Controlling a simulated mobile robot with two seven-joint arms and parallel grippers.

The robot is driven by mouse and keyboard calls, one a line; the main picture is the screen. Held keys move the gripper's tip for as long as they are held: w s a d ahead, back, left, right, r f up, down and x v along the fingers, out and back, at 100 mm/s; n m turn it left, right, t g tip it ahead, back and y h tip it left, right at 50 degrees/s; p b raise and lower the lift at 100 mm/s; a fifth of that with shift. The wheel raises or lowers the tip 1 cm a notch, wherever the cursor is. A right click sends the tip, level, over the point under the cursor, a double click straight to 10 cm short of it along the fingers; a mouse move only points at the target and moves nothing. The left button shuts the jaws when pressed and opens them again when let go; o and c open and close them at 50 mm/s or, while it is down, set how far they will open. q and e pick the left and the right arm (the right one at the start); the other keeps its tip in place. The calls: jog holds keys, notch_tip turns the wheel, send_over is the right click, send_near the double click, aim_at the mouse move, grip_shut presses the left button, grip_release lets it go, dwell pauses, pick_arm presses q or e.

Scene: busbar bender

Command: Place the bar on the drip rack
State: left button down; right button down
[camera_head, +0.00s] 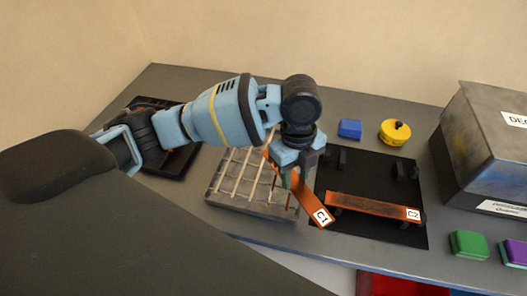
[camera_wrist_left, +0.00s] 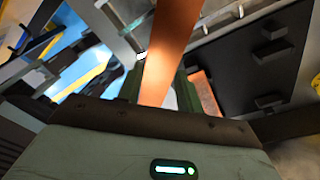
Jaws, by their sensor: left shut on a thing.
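My left gripper (camera_head: 292,181) is shut on the copper bar labelled C1 (camera_head: 314,208). The bar slants down to the right, its labelled end over the gap between the rack and the black mat. It also fills the upper middle of the left wrist view (camera_wrist_left: 172,48), between the green fingers. The drip rack (camera_head: 232,200), a grey tray with pale rods, is below and left of the gripper. Whether the bar touches the rack I cannot tell. My arm and gripper hide the rack's back right part. My right gripper is not in view.
A second bar labelled C2 (camera_head: 365,204) lies across supports on the black mat (camera_head: 372,170). Behind it are a blue block (camera_head: 350,129) and a yellow round object (camera_head: 395,131). A grey box (camera_head: 492,140) stands at right, with green (camera_head: 469,244) and purple (camera_head: 517,252) blocks before it.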

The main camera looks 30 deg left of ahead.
pick_arm(q)
send_over(264, 159)
jog(key=f, duration=0.1)
jog(key=shift+w+a+f, duration=0.1)
jog(key=shift+w+f, duration=0.05)
jog(key=shift+f, duration=0.75)
jog(key=shift+w+a+f, duration=0.1)
jog(key=shift+f, duration=0.8)
jog(key=shift+f, duration=0.2)
jog(key=c, duration=0.9)
grip_release()
jog(key=shift+r, duration=0.1)
jog(key=r, duration=0.8)
jog(key=w+a+r, duration=0.1)
jog(key=r, duration=0.3)
jog(key=shift+s, duration=0.1)
